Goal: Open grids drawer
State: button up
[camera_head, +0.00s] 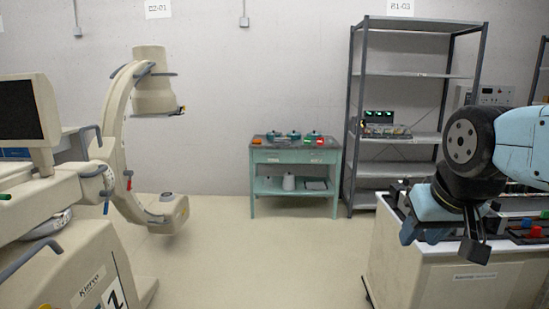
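A small green table (295,157) stands against the back wall. It has two shallow drawer fronts under its top: a left one (271,158) and a right one (317,158), both looking shut. Small labels show on them, too small to read, so I cannot tell which is the grids drawer. My gripper (443,238) is at the right, in front of the white cart, well apart from the green table. Its fingers point down and are partly hidden by my wrist. I cannot tell how far apart they are, and I see nothing held.
A white cart (420,272) with equipment on top is close at the right. A grey metal shelf (411,73) stands behind it, beside the green table. A large beige C-arm machine (118,160) fills the left. The floor (270,260) between is clear.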

aim_at(260, 156)
jog(key=u, duration=0.5)
jog(key=k, duration=1.2)
jog(key=u, duration=0.35)
jog(key=i, duration=1.1)
jog(key=z, duration=0.55)
jog(key=i, duration=1.1)
jog(key=z, duration=0.45)
jog(key=i, duration=3.25)
jog(key=u, duration=0.45)
jog(key=i, duration=1.1)
jog(key=u, duration=0.2)
